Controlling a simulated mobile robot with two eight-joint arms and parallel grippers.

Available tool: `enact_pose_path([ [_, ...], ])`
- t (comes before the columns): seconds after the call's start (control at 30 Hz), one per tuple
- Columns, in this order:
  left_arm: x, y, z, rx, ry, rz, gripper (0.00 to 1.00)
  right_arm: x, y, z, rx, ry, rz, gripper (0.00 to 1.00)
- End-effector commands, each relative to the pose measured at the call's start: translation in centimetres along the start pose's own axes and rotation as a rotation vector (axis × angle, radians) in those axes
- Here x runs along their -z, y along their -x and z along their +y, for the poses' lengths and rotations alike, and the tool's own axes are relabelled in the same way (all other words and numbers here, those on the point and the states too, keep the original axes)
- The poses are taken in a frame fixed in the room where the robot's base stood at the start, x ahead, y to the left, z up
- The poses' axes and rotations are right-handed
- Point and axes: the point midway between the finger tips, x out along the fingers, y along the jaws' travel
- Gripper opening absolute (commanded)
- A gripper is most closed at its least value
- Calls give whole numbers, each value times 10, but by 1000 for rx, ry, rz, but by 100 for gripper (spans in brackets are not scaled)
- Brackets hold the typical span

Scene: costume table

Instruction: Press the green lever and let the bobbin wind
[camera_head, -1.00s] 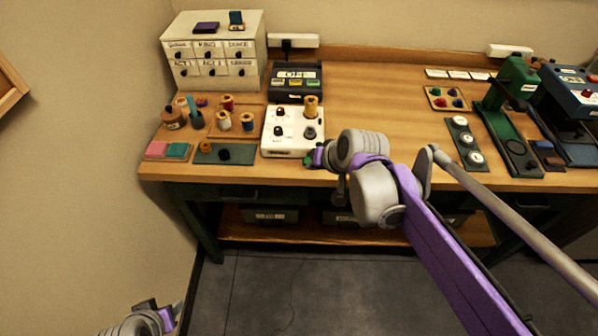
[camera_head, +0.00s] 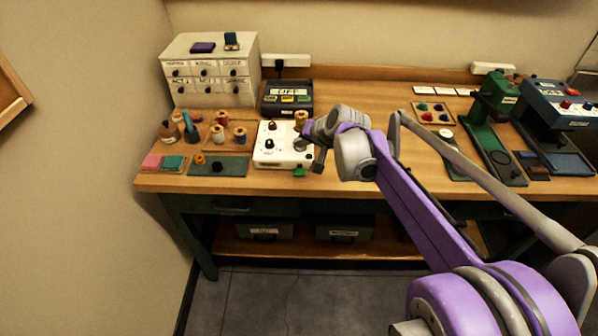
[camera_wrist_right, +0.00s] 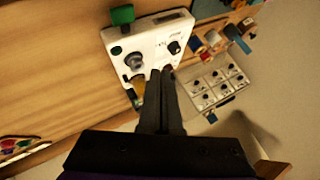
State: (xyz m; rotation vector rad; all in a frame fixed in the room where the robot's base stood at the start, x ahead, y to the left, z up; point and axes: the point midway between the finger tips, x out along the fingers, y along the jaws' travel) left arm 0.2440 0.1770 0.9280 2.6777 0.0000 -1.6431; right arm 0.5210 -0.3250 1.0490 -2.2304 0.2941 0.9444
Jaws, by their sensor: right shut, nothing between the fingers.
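The white winding machine (camera_head: 272,158) stands near the table's front edge, with dark knobs on top. Its green lever (camera_head: 299,172) sticks out at the front right corner; it also shows in the wrist view (camera_wrist_right: 122,15). A yellow-brown bobbin (camera_head: 301,117) stands at the machine's back right; in the wrist view it (camera_wrist_right: 138,87) is partly behind my fingers. My right gripper (camera_head: 307,131) is shut and empty over the machine's right side, apart from the lever. In the wrist view its fingertips (camera_wrist_right: 161,72) are together over the white top. My left gripper is out of view.
A dark box (camera_head: 288,108) reading OFF stands behind the machine. Thread spools (camera_head: 218,134) and a drawer cabinet (camera_head: 212,95) are to the left. A green press (camera_head: 496,100) stands at the right. The table's middle is fairly clear.

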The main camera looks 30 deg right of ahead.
Motion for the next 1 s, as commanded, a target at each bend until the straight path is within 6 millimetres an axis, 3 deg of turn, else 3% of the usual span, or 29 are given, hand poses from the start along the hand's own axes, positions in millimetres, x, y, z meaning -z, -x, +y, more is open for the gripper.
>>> enact_pose_path([
  [0.6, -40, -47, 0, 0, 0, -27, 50, -38, -52, 38, -1, 1, -2, 0],
  [1.0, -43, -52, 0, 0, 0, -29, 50, -44, -60, 44, 0, 1, 0, 0],
])
